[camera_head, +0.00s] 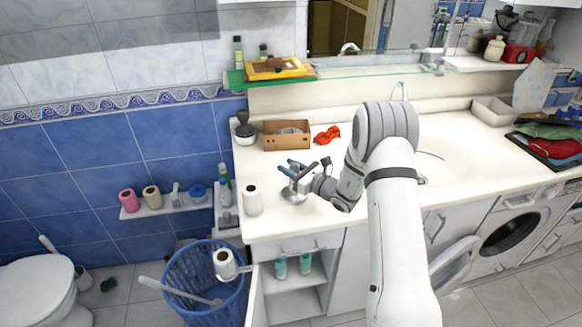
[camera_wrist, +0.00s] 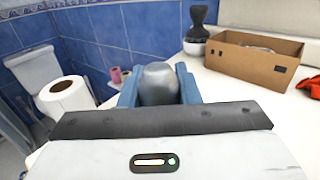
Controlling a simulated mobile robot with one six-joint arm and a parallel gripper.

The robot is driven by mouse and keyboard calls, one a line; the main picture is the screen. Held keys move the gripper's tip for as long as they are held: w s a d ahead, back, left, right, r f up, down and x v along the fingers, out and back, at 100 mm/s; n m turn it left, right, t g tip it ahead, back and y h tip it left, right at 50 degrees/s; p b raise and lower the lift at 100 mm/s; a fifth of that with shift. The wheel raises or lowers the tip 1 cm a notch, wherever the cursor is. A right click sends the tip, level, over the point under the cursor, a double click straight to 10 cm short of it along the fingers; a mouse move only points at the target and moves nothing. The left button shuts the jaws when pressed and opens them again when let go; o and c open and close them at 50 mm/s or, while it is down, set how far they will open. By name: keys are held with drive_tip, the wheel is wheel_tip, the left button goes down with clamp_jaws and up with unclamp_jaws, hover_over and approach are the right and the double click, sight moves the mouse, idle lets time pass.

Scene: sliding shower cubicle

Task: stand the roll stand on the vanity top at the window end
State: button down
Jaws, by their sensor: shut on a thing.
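My gripper (camera_head: 290,168) has blue fingers, which are closed around a grey metal thing over the left part of the cream vanity top (camera_head: 340,222). I take this for the roll stand (camera_head: 294,196); a round base shows below the fingers. I cannot tell whether the base touches the top or hangs just above it. In the wrist view the stand (camera_wrist: 158,85) shows as a rounded grey end between the blue fingers (camera_wrist: 158,88). A white paper roll (camera_head: 252,200) stands upright to its left, apart from it; the wrist view shows that roll (camera_wrist: 68,98) too.
The basin (camera_head: 432,160) lies right, partly behind my arm. A blue basket (camera_head: 190,285) stands below the left edge. Some bare top lies in front of the box.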

drive_tip(key=shift+f, duration=0.15)
drive_tip(key=c, duration=1.1)
unclamp_jaws()
